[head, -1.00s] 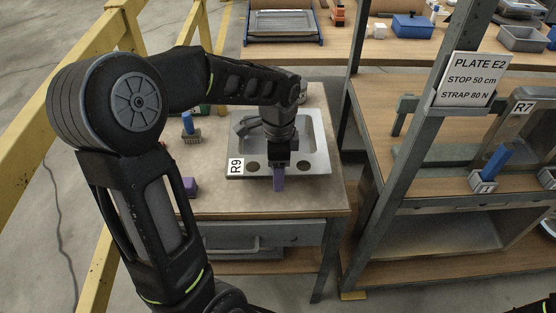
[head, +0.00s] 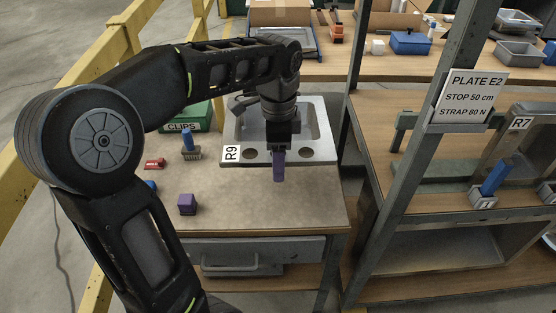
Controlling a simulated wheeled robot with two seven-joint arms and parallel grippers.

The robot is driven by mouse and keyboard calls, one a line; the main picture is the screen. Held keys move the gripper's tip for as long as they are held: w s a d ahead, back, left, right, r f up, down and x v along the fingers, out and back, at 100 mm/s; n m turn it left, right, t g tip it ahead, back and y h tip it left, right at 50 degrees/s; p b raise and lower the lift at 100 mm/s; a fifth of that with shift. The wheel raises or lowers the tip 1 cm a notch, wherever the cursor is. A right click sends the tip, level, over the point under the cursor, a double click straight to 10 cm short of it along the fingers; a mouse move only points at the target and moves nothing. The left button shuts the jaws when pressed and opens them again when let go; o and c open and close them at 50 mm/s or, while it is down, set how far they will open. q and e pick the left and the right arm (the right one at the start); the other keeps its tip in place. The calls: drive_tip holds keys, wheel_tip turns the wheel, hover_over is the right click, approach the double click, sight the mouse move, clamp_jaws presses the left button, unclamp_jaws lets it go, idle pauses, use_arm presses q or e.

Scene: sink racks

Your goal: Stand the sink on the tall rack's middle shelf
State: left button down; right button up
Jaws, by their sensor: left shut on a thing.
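The jaws hide the grip itself. The tall rack (head: 384,170) is at the right, with its wooden middle shelf (head: 400,148) in view. My right gripper is not in view.
A sign (head: 470,97) hangs on the rack's front post. A grey R7 item (head: 530,150) and a blue-handled brush (head: 493,180) are on the rack's right. A purple block (head: 187,204), another brush (head: 190,148) and a green CLIPS box (head: 184,119) are on the bench.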

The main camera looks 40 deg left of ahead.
use_arm(q)
drive_tip(key=shift+r, duration=0.15)
idle(0.3)
drive_tip(key=shift+r+p, duration=2.7)
drive_tip(key=shift+r, duration=0.2)
